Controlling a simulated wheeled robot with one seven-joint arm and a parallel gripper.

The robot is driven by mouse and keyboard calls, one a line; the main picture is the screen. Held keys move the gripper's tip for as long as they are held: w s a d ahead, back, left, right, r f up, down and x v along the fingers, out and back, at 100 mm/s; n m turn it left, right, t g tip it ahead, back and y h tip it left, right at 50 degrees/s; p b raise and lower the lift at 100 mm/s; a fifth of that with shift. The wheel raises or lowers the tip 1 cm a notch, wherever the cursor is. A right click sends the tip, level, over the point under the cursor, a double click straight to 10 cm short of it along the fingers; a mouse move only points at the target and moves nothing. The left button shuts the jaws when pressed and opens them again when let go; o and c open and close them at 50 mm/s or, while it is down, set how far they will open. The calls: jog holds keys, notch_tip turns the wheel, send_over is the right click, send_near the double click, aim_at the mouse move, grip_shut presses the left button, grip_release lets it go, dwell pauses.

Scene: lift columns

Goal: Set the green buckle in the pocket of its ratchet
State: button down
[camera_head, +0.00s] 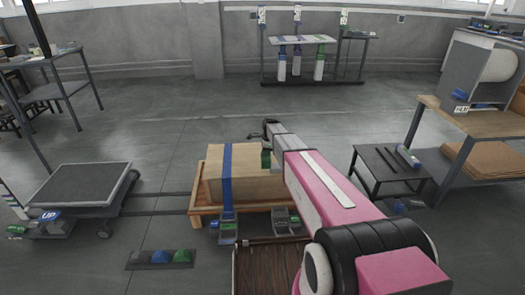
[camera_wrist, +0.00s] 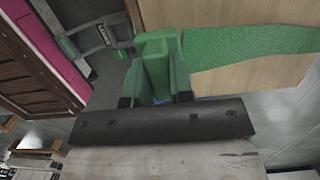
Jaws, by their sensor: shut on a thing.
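The green buckle (camera_wrist: 155,52) is between the jaws of my gripper (camera_wrist: 155,82), which is shut on it. A green strap (camera_wrist: 250,46) runs from beside the buckle across the cardboard box. In the head view the buckle (camera_head: 266,158) shows at the box's right side, and my arm partly hides it. A grey ratchet with green on it (camera_head: 281,219) is low at the front right of the box. A ratchet frame (camera_wrist: 108,32) shows at upper left in the wrist view, apart from the buckle. Its pocket is not clear.
The cardboard box (camera_head: 258,187) stands on a wooden pallet (camera_head: 200,217). A blue strap (camera_head: 227,172) crosses it down to another ratchet (camera_head: 228,230). A cart (camera_head: 82,184) is at left, a low dark table (camera_head: 388,180) at right. The floor behind the box is clear.

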jog(key=s+d, duration=0.4)
jog(key=s, duration=0.4)
jog(key=s+d, duration=0.3)
jog(key=s, duration=0.5)
jog(key=f, duration=2.5)
jog(key=shift+w+d, duration=0.1)
jog(key=shift+w, duration=0.3)
jog(key=shift+f, duration=0.2)
jog(key=shift+f, duration=0.7)
jog(key=shift+f, duration=1.15)
jog(key=c, duration=0.9)
grip_release()
